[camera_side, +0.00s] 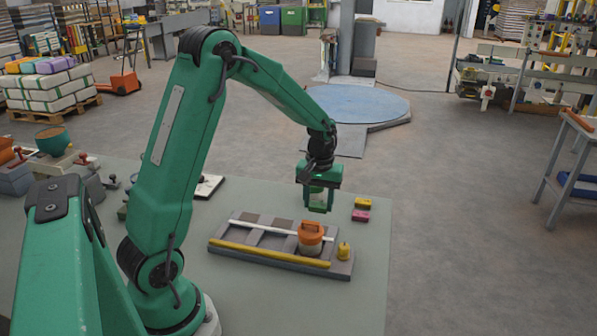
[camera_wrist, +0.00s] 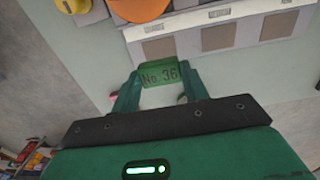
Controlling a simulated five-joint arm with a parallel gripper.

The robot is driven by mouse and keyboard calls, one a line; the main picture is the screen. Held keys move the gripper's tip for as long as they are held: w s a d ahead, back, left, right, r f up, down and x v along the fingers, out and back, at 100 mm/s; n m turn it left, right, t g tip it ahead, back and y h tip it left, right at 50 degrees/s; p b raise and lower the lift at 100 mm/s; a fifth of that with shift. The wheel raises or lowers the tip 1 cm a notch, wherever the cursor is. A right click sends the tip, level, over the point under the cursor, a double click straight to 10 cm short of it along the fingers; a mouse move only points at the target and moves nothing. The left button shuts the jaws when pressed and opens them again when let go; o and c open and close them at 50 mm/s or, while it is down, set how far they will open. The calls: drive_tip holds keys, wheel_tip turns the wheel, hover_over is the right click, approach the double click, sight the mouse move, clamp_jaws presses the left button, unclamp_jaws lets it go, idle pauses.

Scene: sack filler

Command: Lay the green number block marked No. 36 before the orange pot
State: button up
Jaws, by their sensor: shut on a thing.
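The green number block (camera_wrist: 161,74) reads "No. 36" in the wrist view and sits between the two fingers of my gripper (camera_wrist: 158,88). In the side view my gripper (camera_side: 318,198) hangs above the table, behind the tray, shut on the block; the block is hard to tell from the green fingers there. The orange pot (camera_side: 311,236) stands on the right part of the grey tray (camera_side: 300,265). Part of the pot (camera_wrist: 138,7) also shows at the top edge of the wrist view.
A yellow block (camera_side: 362,203) and a pink block (camera_side: 361,216) lie on the table right of my gripper. A small yellow knobbed piece (camera_side: 343,251) stands at the tray's right end. A yellow bar (camera_side: 270,253) and a white bar (camera_side: 280,230) run along the tray.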

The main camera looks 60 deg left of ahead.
drive_tip(key=shift+f, duration=2.55)
drive_tip(key=shift+f, duration=0.75)
idle(0.7)
drive_tip(key=o, duration=1.4)
drive_tip(key=shift+o, duration=0.2)
drive_tip(key=shift+r, duration=0.1)
drive_tip(key=shift+r, duration=3.95)
